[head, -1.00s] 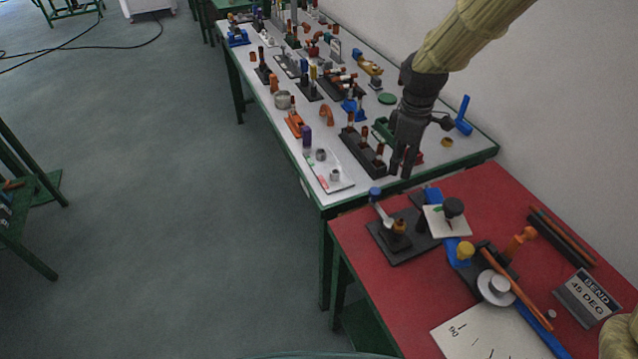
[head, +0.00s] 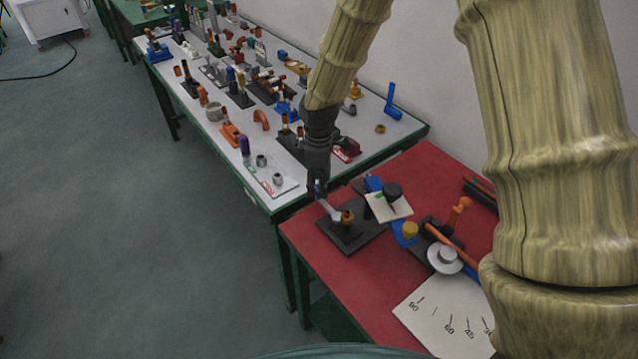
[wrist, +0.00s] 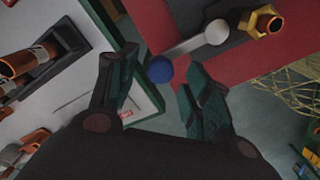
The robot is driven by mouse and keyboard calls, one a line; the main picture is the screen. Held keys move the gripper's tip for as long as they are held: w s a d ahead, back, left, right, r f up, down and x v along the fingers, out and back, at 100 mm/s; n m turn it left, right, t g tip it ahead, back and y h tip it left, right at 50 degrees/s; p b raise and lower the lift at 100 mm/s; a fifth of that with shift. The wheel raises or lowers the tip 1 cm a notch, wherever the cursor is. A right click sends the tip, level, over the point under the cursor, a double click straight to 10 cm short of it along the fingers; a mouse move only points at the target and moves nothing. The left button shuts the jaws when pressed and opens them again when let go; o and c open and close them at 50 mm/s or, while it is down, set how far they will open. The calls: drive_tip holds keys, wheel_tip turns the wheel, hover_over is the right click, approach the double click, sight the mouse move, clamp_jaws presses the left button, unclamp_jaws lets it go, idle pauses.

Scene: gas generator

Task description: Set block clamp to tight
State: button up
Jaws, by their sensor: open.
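A pale lever with a blue knob (wrist: 160,69) at its end sits on a black base plate (head: 366,240) at the left edge of the red table. No label shows that it is the block clamp. A brass-coloured nut (head: 347,217) stands beside the lever's inner end; it also shows in the wrist view (wrist: 262,22). My gripper (wrist: 160,60) is open above the plate's left corner. In the wrist view the blue knob appears between its two fingers, with gaps on both sides. Contact cannot be told. In the head view my fingers partly hide the knob.
A white card with a black knob (head: 391,191), a yellow knob (head: 409,230) and a bending tool (head: 444,258) stand right of the plate. The white table (head: 285,195) behind holds many fittings. My arm hides the red table's right side.

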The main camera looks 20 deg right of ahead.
drive_tip(key=shift+f, duration=0.85)
drive_tip(key=shift+c, duration=0.4)
clamp_jaws()
